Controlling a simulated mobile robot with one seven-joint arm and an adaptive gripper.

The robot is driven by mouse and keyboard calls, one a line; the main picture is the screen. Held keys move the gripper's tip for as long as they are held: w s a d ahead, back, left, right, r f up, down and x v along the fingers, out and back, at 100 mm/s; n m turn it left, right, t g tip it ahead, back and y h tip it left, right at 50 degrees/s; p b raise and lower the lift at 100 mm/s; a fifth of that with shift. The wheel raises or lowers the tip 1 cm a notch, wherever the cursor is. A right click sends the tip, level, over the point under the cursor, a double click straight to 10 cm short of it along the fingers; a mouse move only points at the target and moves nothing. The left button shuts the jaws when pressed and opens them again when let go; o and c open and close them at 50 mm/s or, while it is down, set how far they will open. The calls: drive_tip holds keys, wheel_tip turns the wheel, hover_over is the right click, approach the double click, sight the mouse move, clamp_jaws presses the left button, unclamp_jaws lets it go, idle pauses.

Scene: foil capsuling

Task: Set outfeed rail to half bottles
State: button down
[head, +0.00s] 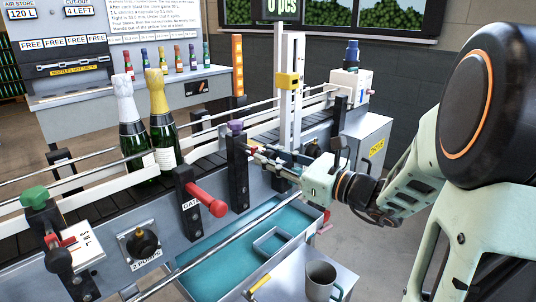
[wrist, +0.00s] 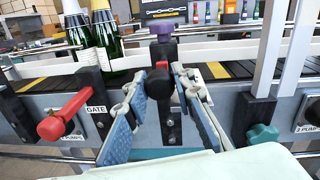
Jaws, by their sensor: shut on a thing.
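My gripper (head: 262,155) reaches in from the right to a black post (head: 237,172) topped by a purple knob (head: 235,127) at the conveyor's front side. In the wrist view the fingers (wrist: 174,88) are shut on a dark knob (wrist: 177,100) just below the purple knob (wrist: 162,32). The fingers partly hide the held knob, and its label is not visible. White guide rails (head: 80,180) run along the conveyor on both sides. Two bottles, one white-capped (head: 130,125) and one gold-capped (head: 163,125), stand upright on the belt, left of the post.
A red gate handle (head: 207,199) sticks out left of my gripper. A green-topped clamp (head: 34,197) and a black dial (head: 144,243) are further left. A teal tray (head: 205,262) and a grey mug (head: 320,279) lie below. A teal knob (wrist: 262,135) is right of my gripper.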

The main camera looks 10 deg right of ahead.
drive_tip(key=shift+s, duration=0.1)
drive_tip(key=c, duration=1.6)
unclamp_jaws()
drive_tip(key=shift+d, duration=0.1)
drive_tip(key=v, duration=1.2)
